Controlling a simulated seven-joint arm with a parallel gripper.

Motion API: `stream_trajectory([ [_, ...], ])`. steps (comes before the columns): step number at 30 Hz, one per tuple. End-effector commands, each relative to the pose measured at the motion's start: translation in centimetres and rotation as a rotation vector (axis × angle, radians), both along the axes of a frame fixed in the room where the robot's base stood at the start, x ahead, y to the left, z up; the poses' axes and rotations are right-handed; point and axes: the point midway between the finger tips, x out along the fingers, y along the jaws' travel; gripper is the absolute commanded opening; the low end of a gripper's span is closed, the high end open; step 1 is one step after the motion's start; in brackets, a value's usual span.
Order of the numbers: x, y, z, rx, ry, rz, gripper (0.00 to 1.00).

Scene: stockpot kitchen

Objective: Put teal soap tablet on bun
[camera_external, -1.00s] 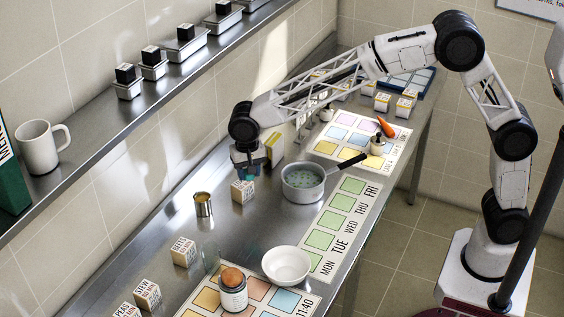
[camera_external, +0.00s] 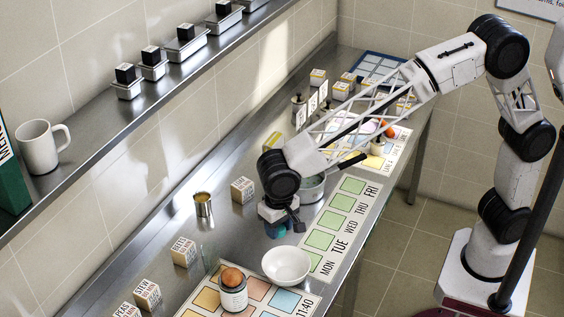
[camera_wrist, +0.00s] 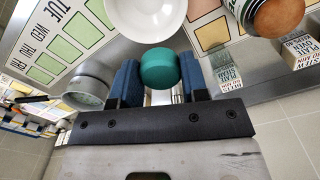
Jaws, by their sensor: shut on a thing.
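The teal soap tablet (camera_wrist: 159,68) is held between the two blue fingers of my gripper (camera_wrist: 160,82) in the wrist view. In the external view the tablet (camera_external: 274,230) shows partly under my gripper (camera_external: 279,229), above the counter and behind the white bowl. The brown bun (camera_external: 232,278) sits on top of a white-labelled jar (camera_external: 233,296) at the front of the counter, left of the bowl. The bun also shows at the upper right of the wrist view (camera_wrist: 280,17), well apart from my gripper.
The white bowl (camera_external: 287,267) stands between my gripper and the counter's front edge, right of the jar. A clear glass (camera_external: 210,258) stands behind the jar. A saucepan (camera_external: 313,190) is partly hidden by my arm. A tin (camera_external: 203,204) and lettered blocks (camera_external: 184,251) stand left.

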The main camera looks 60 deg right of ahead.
Motion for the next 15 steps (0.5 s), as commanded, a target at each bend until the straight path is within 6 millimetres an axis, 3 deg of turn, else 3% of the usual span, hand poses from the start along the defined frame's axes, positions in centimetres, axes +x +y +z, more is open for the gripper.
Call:
stream_trajectory([
  [6, -3.6, 2.2, 0.4, -0.001, 0.000, 0.056, 0.18],
  [15, -5.1, 3.0, 0.6, 0.000, 0.000, 0.077, 0.18],
])
